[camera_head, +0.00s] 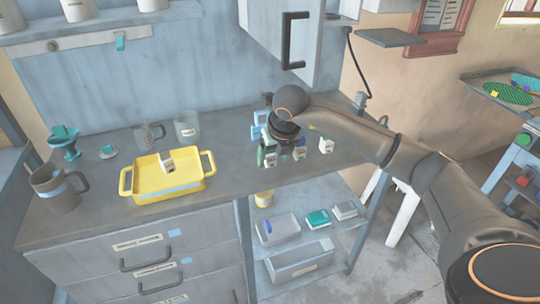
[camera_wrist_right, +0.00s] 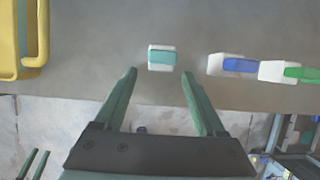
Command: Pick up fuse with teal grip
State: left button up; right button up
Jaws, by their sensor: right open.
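The fuse with the teal grip (camera_wrist_right: 162,57) is a small white block with a teal band. It lies on the grey counter just beyond my right gripper's fingertips in the right wrist view, roughly centred between them. My right gripper (camera_wrist_right: 159,73) is open and empty, with its dark green fingers apart. In the head view it points down over the counter, and the fuse (camera_head: 271,160) shows at its lower edge, partly hidden. Two smaller green fingers, apart and apparently my left gripper (camera_wrist_right: 32,164), show low at the left of the wrist view, off the counter.
A fuse with a blue grip (camera_wrist_right: 240,65) and one with a green grip (camera_wrist_right: 302,74) lie right of it in a row. A yellow tray (camera_head: 140,185) holding a white block stands left. Mugs and a glass stand farther left. The cabinet door (camera_head: 270,40) hangs above.

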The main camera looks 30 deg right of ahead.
jog(key=w, duration=0.3)
jog(key=shift+w+d, duration=0.15)
jog(key=shift+d, duration=0.2)
jog(key=shift+w+d+f, duration=0.1)
jog(key=shift+w+f, duration=0.25)
jog(key=shift+f, duration=0.2)
grip_shut()
